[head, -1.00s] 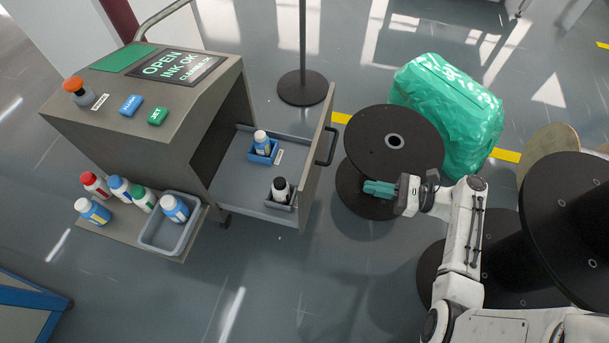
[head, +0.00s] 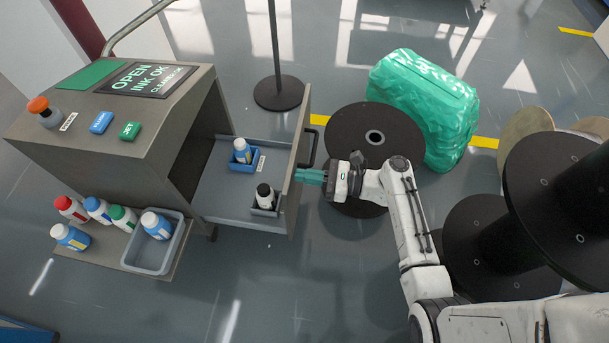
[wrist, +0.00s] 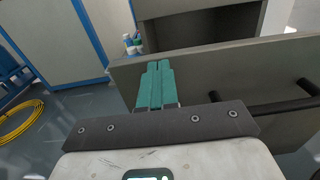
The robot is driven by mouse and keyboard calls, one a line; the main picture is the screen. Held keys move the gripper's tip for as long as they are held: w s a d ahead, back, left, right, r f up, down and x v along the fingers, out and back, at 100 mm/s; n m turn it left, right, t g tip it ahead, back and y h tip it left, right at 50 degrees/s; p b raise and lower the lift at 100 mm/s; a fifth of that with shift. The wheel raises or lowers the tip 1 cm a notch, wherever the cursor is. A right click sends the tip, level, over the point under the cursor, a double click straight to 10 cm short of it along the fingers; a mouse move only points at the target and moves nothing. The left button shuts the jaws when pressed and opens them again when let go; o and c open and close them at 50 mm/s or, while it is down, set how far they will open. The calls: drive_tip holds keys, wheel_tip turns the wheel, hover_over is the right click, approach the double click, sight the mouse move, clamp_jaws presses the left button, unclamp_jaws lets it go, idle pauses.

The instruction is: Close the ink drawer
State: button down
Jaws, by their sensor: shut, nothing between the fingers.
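The ink drawer (head: 225,196) is pulled out of the grey printer cabinet (head: 135,135). My gripper (head: 300,176) has green fingers, shut and empty. The fingertips are at the outer face of the drawer front, just below the handle in the head view. In the wrist view the fingers (wrist: 157,70) point at the panel; I cannot tell whether they touch.
A side shelf (head: 95,255) on the cabinet holds several bottles and a grey tray (head: 172,258). Black reels (head: 375,135) stand beside my arm, with a green wrapped bundle (head: 425,105) behind. A post base (head: 278,93) stands behind the drawer.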

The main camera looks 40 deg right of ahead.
drive_tip(key=shift+w+a, duration=0.2)
drive_tip(key=shift+w, duration=0.05)
drive_tip(key=b, duration=0.5)
approach(175, 157)
drive_tip(key=x, duration=0.6)
drive_tip(key=shift+d+b, duration=0.1)
drive_tip(key=shift+b, duration=0.2)
